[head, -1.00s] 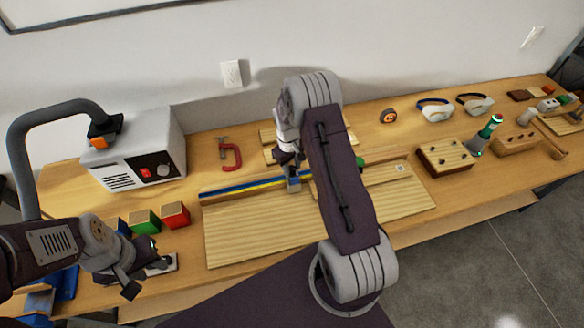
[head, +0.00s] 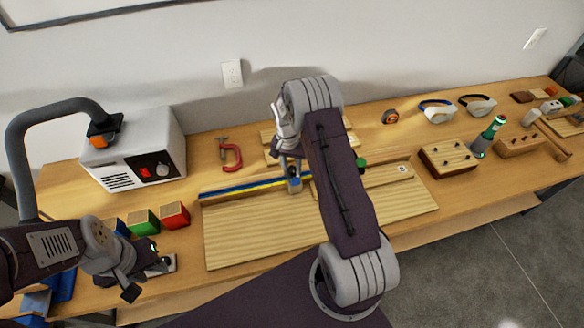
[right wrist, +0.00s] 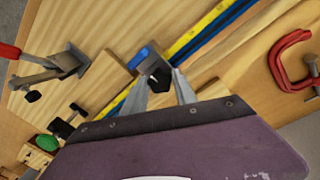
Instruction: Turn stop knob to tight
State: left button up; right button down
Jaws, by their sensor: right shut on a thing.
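The stop is a small block (right wrist: 143,56) with a blue top part, seated on the fence with the yellow-and-blue strip (right wrist: 190,42). Its dark stop knob (right wrist: 159,77) shows in the right wrist view, between my fingertips. My right gripper (right wrist: 161,86) is shut on the knob. In the head view my right gripper (head: 290,172) is above the fence at the bench's middle, partly hidden by my forearm. My left gripper (head: 148,279) is open and empty at the bench's front left. The knob's tightness cannot be read.
A red clamp (head: 231,157) lies behind the fence. A grey machine (head: 134,150) stands at the back left, with coloured blocks (head: 174,214) before it. The pale board (head: 260,240) in front is clear.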

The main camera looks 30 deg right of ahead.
jog(key=shift+w+m, duration=0.15)
jog(key=shift+m, duration=2.15)
jog(key=c, duration=1)
grip_release()
jog(key=shift+r, duration=0.1)
